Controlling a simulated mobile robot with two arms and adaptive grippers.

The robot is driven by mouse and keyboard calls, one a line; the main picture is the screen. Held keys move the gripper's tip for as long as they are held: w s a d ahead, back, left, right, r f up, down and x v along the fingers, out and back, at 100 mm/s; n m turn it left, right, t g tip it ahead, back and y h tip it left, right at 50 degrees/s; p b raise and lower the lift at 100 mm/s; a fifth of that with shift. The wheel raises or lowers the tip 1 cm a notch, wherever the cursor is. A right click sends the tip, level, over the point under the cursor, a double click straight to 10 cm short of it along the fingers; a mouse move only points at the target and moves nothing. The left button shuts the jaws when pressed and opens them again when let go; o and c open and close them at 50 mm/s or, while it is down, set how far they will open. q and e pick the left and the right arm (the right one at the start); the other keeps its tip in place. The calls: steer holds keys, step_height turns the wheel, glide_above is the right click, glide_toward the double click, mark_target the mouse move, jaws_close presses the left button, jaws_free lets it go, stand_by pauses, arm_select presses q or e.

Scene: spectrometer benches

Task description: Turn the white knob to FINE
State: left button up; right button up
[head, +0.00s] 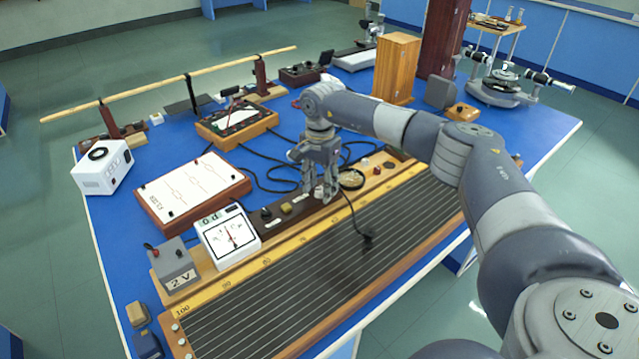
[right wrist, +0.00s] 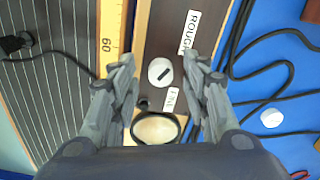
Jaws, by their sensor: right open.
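The white knob (right wrist: 160,72) is in the right wrist view, set on a dark brown strip. It has a short black mark lying diagonally; I cannot tell which end is the pointer. The ROUGH label (right wrist: 189,33) is above it and to the right, and the FINE label (right wrist: 172,100) is below it. My right gripper (right wrist: 163,65) is open, with one finger on each side of the knob. In the head view my right gripper (head: 321,190) points down over the strip and mostly hides the knob. My left gripper is not in view.
A round black-rimmed dial (right wrist: 156,128) lies close to the knob. The wire board (head: 330,262) with its scale runs alongside. A meter (head: 228,238), a 2 V box (head: 175,265) and a circuit board (head: 190,187) stand to the left. Black cables (head: 270,182) lie behind.

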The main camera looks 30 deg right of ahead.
steer(key=shift+f, duration=0.1)
jaws_close()
